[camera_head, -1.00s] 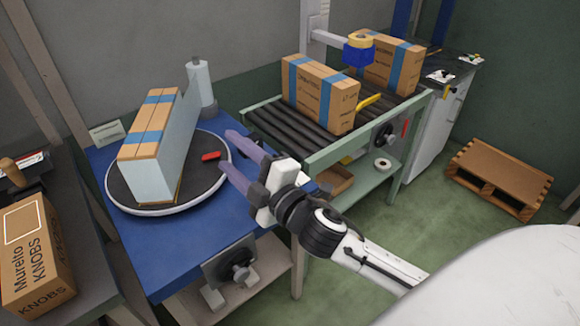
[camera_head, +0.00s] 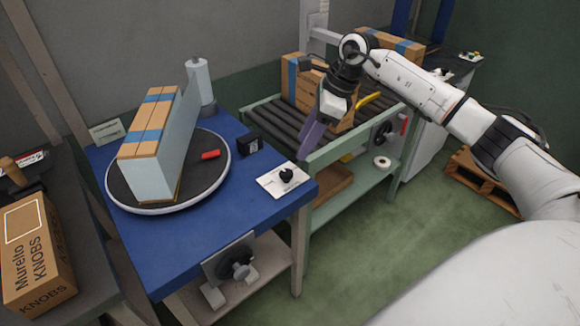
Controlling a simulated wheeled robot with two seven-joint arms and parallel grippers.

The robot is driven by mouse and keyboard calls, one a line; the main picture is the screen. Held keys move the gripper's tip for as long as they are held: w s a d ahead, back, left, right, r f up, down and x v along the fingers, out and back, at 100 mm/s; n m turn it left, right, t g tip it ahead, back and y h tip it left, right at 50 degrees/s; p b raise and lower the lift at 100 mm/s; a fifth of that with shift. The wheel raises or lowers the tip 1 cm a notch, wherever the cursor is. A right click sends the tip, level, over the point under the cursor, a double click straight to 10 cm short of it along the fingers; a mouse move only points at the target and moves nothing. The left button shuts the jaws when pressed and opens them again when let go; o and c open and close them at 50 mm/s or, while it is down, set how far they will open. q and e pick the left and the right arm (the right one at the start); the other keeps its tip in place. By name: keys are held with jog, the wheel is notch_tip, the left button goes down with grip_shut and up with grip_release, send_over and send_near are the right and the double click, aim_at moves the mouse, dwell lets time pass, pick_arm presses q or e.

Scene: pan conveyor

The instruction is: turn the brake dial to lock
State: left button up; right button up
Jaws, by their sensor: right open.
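A black dial (camera_head: 287,175) sits on a white plate (camera_head: 270,183) at the right corner of the blue table. Another knob, dark with a silver front (camera_head: 238,267), is on a grey plate below the table's front edge, and a third knob (camera_head: 384,133) is on the conveyor's side. I cannot tell from markings which is the brake dial. My right gripper (camera_head: 306,154) is open and empty, its purple fingers pointing down above and beyond the black dial, apart from it. The fingers overlap in this view. My left gripper is out of view.
A round turntable (camera_head: 125,203) on the blue table bears taped boxes (camera_head: 150,135) beside a pale panel, with a red piece (camera_head: 210,155). A small black box (camera_head: 250,143) stands near the dial. The roller conveyor (camera_head: 262,113) carries cartons. The blue table's front is clear.

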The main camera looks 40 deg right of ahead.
aim_at(287, 173)
jog(key=x, duration=1)
jog(key=shift+p, duration=0.35)
jog(key=shift+c, duration=0.4)
jog(key=c, duration=0.9)
jog(key=shift+c, duration=0.2)
